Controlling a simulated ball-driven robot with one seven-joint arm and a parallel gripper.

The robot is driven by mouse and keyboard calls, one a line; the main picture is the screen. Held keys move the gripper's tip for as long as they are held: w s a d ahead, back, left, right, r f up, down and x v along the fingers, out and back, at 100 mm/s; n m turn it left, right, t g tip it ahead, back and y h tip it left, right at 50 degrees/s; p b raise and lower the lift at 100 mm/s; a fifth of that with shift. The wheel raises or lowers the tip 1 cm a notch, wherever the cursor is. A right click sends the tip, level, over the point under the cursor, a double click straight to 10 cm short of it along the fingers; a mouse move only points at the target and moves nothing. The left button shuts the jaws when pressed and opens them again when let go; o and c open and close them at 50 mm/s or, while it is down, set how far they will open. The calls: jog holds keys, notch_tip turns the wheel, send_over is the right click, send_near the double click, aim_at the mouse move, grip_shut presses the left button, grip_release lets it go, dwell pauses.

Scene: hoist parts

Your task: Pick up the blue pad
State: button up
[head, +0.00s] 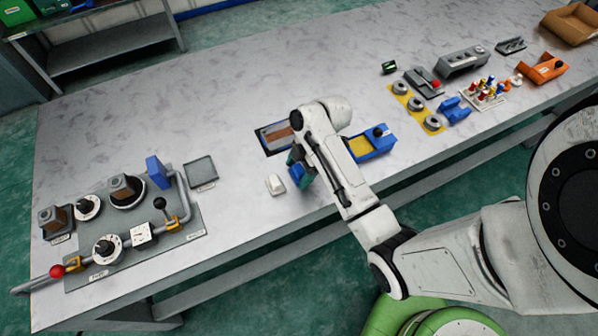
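A small blue piece (297,173), likely the blue pad, shows low beside my gripper, near the front edge of the table. My arm covers part of it. My gripper (300,167) points down over this spot, and its fingertips are mostly hidden behind my own arm. I cannot tell whether the fingers are open or shut, or whether they touch the blue piece. Another blue block (157,172) stands upright on the grey panel at the left.
A white block (275,184) lies just left of my gripper. A blue-rimmed tray (262,143) is behind it, and a blue bin with a yellow floor (360,146) is to the right. The grey panel (85,277) holds dials and pipes. The table's back middle is clear.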

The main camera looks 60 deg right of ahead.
jog(key=c, duration=0.8)
jog(key=shift+r, duration=0.2)
